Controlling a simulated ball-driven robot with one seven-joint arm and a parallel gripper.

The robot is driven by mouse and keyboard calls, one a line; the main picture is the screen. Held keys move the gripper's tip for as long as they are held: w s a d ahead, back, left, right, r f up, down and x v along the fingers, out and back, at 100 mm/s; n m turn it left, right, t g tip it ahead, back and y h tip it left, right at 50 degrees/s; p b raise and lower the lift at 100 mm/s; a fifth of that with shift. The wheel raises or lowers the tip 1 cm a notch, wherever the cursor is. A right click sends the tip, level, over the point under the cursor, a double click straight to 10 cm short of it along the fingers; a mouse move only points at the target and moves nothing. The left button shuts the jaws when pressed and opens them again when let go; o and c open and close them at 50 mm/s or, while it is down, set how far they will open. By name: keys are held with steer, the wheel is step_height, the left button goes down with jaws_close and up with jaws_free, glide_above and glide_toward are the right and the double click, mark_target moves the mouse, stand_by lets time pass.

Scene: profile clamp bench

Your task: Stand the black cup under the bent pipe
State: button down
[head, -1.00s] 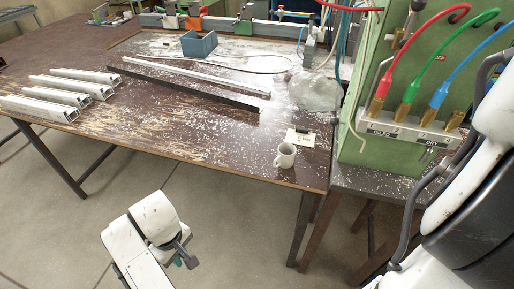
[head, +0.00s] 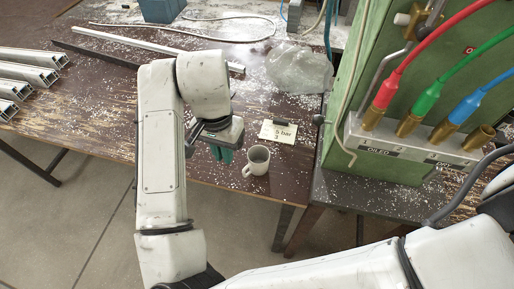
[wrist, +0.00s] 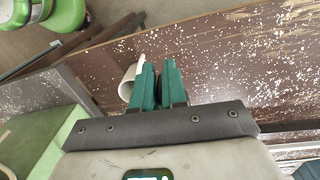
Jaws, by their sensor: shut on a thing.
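I see no black cup; the only cup in view is an off-white mug (head: 258,160), upright on the brown table near its front edge, handle to the lower left. In the wrist view the mug (wrist: 129,84) shows just left of my green fingers. My gripper (head: 222,155) points down left of the mug, with a small gap between them in the head view. In the wrist view my gripper (wrist: 160,68) has its fingers close together, and what lies between them is hidden. A grey bent pipe (head: 378,72) runs down the front of the green machine.
The green machine (head: 345,75) stands right of the mug, with red, green and blue hoses on brass fittings. A card (head: 278,132) lies behind the mug. A clear plastic bag (head: 300,68) is further back. Metal profiles (head: 22,68) lie at left.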

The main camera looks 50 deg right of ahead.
steer(key=f, duration=0.4)
steer(key=shift+s+d+f+b, duration=0.1)
steer(key=shift+d+f+b, duration=0.15)
steer(key=shift+b, duration=0.15)
steer(key=shift+a+f+b, duration=0.15)
steer(key=shift+f+b, duration=0.35)
steer(key=shift+f, duration=2.1)
steer(key=shift+f, duration=0.1)
steer(key=c, duration=1.6)
jaws_free()
steer(key=shift+f, duration=0.1)
steer(key=shift+c, duration=0.2)
steer(key=shift+o, duration=1)
steer(key=r, duration=0.4)
steer(key=r+p, duration=0.1)
steer(key=r, duration=0.3)
steer(key=r+p, duration=0.1)
steer(key=r, duration=0.3)
steer(key=shift+w+r, duration=0.25)
steer(key=shift+w, duration=0.05)
